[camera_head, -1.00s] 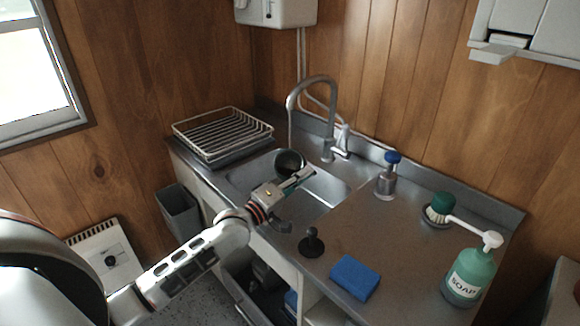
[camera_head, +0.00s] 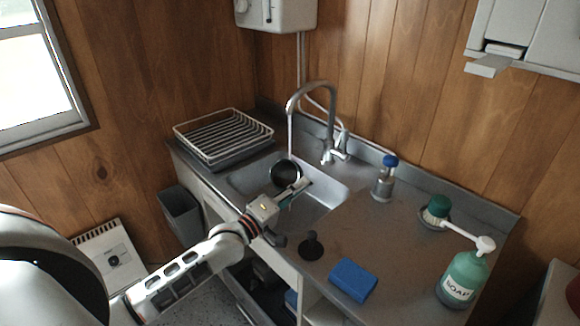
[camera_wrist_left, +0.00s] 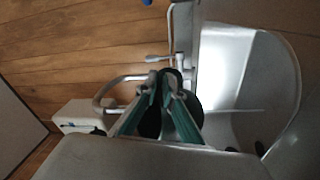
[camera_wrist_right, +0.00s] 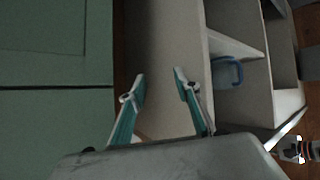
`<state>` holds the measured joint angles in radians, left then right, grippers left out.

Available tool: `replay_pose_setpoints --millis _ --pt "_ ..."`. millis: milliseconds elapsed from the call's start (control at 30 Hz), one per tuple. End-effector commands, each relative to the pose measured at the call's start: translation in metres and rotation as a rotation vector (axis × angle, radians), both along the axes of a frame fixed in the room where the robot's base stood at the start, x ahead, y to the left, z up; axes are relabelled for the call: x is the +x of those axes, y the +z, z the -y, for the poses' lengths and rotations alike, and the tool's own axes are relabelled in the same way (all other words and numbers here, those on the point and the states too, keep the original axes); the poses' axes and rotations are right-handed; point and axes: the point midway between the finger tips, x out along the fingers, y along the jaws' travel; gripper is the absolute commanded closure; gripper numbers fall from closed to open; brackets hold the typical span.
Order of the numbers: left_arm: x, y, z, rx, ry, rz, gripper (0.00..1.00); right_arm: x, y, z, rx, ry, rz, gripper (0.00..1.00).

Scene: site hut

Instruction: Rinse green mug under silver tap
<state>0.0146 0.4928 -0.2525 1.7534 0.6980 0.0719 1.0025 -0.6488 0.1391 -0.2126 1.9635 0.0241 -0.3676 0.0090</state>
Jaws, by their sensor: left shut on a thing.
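The mug (camera_head: 285,174) looks almost black in the head view and is tilted, with its dark mouth showing, above the sink basin (camera_head: 325,190). My left gripper (camera_head: 298,188) is shut on it at its right side. In the left wrist view, the mug shows as a dark shape (camera_wrist_left: 196,106) partly hidden by the left fingers (camera_wrist_left: 172,88). The silver tap (camera_head: 330,125) arches over the basin. A thin pale stream of water (camera_head: 290,135) falls from its spout and reaches the mug's upper edge. My right gripper (camera_wrist_right: 160,80) is open and empty in the right wrist view.
A wire dish rack (camera_head: 222,135) stands left of the sink. Right of it are a blue-topped dispenser (camera_head: 384,180), a black stopper (camera_head: 311,245), a blue sponge (camera_head: 353,280), a brush (camera_head: 440,212) and a soap bottle (camera_head: 466,275). Shelves (camera_wrist_right: 235,45) face my right gripper.

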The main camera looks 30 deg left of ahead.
Motion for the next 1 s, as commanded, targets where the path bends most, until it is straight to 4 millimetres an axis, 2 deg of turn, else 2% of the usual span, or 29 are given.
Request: replay_pose_setpoints --millis 267,600,1000 --pt "-0.018 0.002 0.007 -0.002 0.001 0.000 1.00 -0.001 0.015 0.000 -0.001 0.000 -0.002 0.68" --pt "-0.039 0.002 0.015 -0.001 -0.001 0.002 1.00 -0.001 0.019 0.000 0.000 0.000 -0.004 0.68" --pt "-0.042 0.001 0.016 -0.001 0.000 0.002 1.00 -0.002 0.018 0.000 -0.001 0.000 -0.006 0.68"
